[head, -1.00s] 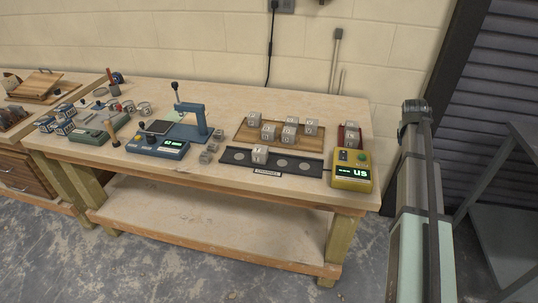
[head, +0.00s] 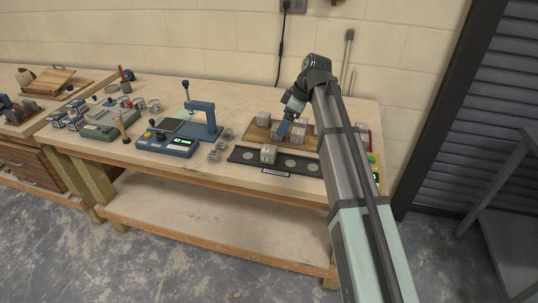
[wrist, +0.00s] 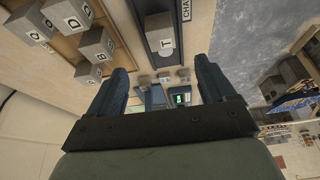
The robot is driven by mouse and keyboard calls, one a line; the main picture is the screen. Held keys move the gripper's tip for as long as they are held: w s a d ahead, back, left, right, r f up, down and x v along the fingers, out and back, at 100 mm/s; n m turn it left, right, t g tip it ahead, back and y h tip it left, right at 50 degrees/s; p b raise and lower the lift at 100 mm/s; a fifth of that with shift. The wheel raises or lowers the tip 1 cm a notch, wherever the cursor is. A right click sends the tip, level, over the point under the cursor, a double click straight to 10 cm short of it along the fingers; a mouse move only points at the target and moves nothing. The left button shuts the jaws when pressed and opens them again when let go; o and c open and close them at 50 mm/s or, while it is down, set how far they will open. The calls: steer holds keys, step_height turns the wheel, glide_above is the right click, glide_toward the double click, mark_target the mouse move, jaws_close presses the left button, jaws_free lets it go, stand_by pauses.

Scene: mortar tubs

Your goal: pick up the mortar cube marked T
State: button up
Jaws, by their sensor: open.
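The mortar cube marked T (wrist: 160,32) is grey with a white label and sits on a dark strip with pale round spots. In the head view this cube (head: 268,154) stands near the left part of the strip (head: 243,156); its letter is too small to read there. My gripper (wrist: 161,74) is open and empty, its two fingers apart. In the head view my gripper (head: 283,129) is over the wooden board, behind and to the right of the T cube, and apart from it.
A wooden board (head: 254,138) behind the strip holds several lettered cubes, among them D (wrist: 64,14) and B (wrist: 87,74). A blue press (head: 205,118) stands left of the strip, with small grey blocks (head: 222,145) between. My arm partly hides a yellow device (head: 376,172).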

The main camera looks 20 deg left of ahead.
mark_target(269, 149)
steer(key=x, duration=1.4)
steer(key=shift+a+r, duration=0.1)
steer(key=shift+a, duration=0.15)
steer(key=shift+c, duration=0.4)
steer(key=c, duration=1.2)
steer(key=shift+o, duration=0.2)
steer(key=shift+r, duration=0.15)
